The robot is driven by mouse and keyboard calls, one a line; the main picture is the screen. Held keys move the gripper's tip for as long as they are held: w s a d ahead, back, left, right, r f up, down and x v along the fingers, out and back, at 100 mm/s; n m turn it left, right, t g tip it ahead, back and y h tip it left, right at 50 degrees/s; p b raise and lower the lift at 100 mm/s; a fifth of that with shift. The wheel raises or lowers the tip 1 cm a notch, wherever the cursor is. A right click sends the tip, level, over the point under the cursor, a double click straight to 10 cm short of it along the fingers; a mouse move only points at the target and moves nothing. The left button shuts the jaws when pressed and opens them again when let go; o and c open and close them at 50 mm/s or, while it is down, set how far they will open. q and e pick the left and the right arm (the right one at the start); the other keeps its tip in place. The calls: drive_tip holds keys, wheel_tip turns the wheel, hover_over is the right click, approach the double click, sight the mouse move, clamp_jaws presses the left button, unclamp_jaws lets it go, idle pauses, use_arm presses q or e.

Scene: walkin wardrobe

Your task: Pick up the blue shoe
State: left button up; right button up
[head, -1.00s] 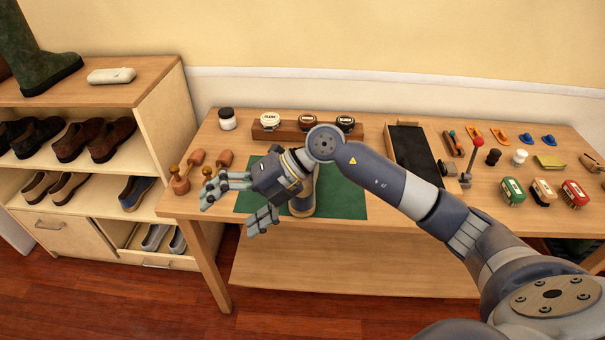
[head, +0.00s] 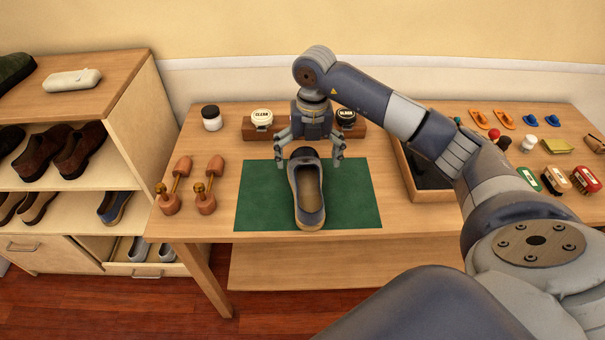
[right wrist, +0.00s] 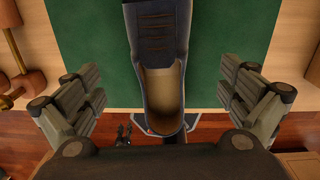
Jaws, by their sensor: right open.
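A dark blue shoe (head: 308,190) with a tan inside lies upright on the green mat (head: 258,205) on the workbench. Its toe points to the wall and its opening faces me. My right gripper (head: 308,163) is open and points down over the toe end, with fingers apart on both sides of the shoe. In the right wrist view the shoe (right wrist: 158,60) lies between the open fingers (right wrist: 160,95), with gaps at both sides. My left gripper is not in view.
Wooden shoe trees (head: 205,188) lie left of the mat. A rack of polish tins (head: 262,120) and a white-lidded jar (head: 212,118) stand behind. A dark-lined tray (head: 408,175) and several brushes (head: 555,180) are at right. Another blue shoe (head: 113,207) sits on the left shelf.

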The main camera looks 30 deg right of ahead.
sight(307, 186)
wheel_tip(307, 186, down, 3)
drive_tip(key=shift+a+r, duration=0.1)
drive_tip(key=shift+r, duration=0.1)
wheel_tip(307, 186, down, 4)
drive_tip(key=shift+s+f+p, duration=0.15)
drive_tip(key=shift+f+p, duration=0.05)
drive_tip(key=shift+p, duration=0.65)
drive_tip(key=shift+f, duration=0.4)
drive_tip(key=shift+c, duration=0.3)
drive_tip(key=c, duration=1.4)
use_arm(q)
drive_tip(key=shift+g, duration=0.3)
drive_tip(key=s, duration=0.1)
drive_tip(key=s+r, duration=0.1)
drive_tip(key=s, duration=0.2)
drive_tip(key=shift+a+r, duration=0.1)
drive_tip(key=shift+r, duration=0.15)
use_arm(e)
drive_tip(key=shift+a, duration=0.1)
drive_tip(key=shift+c, duration=0.5)
